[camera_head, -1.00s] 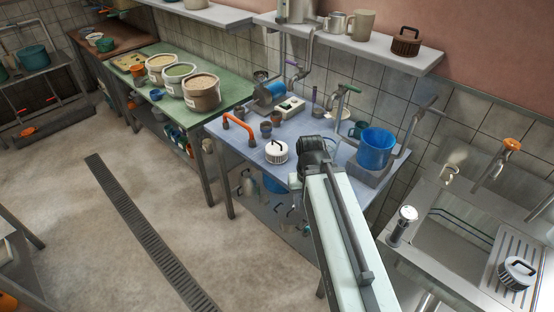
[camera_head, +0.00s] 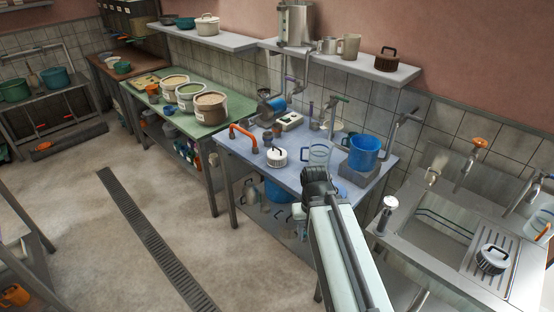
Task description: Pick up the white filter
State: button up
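A white round lidded thing with a dark handle (camera_head: 277,157), which looks like the white filter, sits upright on the blue-topped table (camera_head: 245,150), left of and beyond my arm. A similar pale one with a dark handle (camera_head: 492,260) sits on the sink's ribbed drainboard at the right. A brown one (camera_head: 387,60) stands on the wall shelf. The dark joint at the far end of my visible arm is in front of the table's near edge. My gripper's fingers do not show, so I cannot see whether they hold anything.
A clear jug (camera_head: 319,155) and a blue bucket (camera_head: 364,152) stand right of the white thing. An orange-handled pipe (camera_head: 244,134) is at its left. The sink basin (camera_head: 432,220) is at the right. Open floor with a drain grate (camera_head: 150,235) lies left.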

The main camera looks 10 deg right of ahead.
aim_at(276, 158)
jog(key=u, duration=0.45)
jog(key=i, duration=1.55)
jog(key=u, duration=0.7)
jog(key=i, duration=0.3)
jog(key=u, duration=0.1)
jog(key=k, duration=0.8)
jog(key=u, duration=0.15)
jog(key=i, duration=0.9)
jog(key=z, duration=0.05)
